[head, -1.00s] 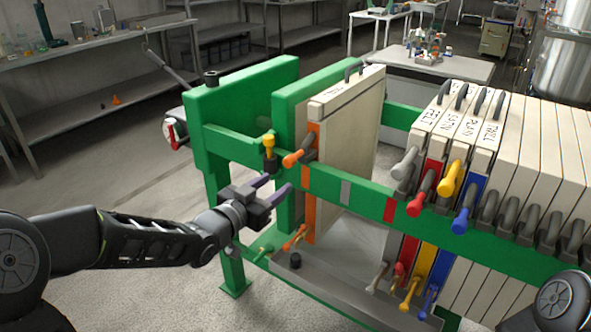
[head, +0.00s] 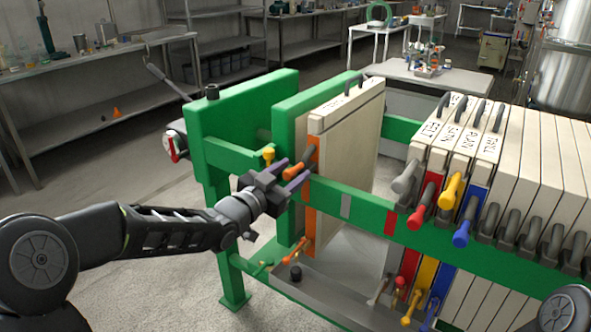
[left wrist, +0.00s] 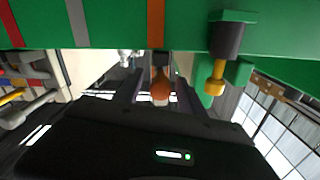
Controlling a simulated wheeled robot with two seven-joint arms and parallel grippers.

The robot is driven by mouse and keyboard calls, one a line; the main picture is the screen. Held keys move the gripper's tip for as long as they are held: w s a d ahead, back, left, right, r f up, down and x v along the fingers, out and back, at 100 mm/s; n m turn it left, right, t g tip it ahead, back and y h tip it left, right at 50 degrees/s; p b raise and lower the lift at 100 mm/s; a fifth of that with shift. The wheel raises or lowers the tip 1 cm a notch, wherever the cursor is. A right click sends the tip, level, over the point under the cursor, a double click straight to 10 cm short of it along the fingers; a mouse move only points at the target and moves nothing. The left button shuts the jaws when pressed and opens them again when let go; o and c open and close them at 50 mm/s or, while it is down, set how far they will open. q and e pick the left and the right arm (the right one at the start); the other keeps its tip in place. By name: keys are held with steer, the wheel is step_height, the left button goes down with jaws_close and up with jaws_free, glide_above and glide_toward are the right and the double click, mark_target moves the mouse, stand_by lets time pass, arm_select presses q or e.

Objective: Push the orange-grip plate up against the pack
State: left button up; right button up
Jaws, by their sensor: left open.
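The orange-grip plate (head: 350,140) is a cream slab with an orange edge strip and a dark top handle. It stands beside the green pressing plate (head: 287,120), apart from the pack (head: 520,165) of cream plates on the right, with a wide gap between. Its orange grip (head: 290,172) sticks out toward my left gripper (head: 293,172). The gripper is open, with its fingers either side of the grip. In the left wrist view the rounded grip end (left wrist: 160,90) shows between the fingers (left wrist: 160,95); contact cannot be told. My right gripper is out of view.
A green side rail (head: 360,207) runs across the gap to the pack. Grey, red, yellow and blue grips (head: 452,190) project from the pack's near plates. A yellow knob (head: 268,154) sits left of the gripper. A grey tray (head: 335,302) lies below.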

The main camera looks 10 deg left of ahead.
arm_select(q)
steer(key=shift+x, duration=0.95)
steer(key=shift+c, duration=0.5)
steer(key=c, duration=0.9)
jaws_close()
steer(key=shift+a, duration=0.15)
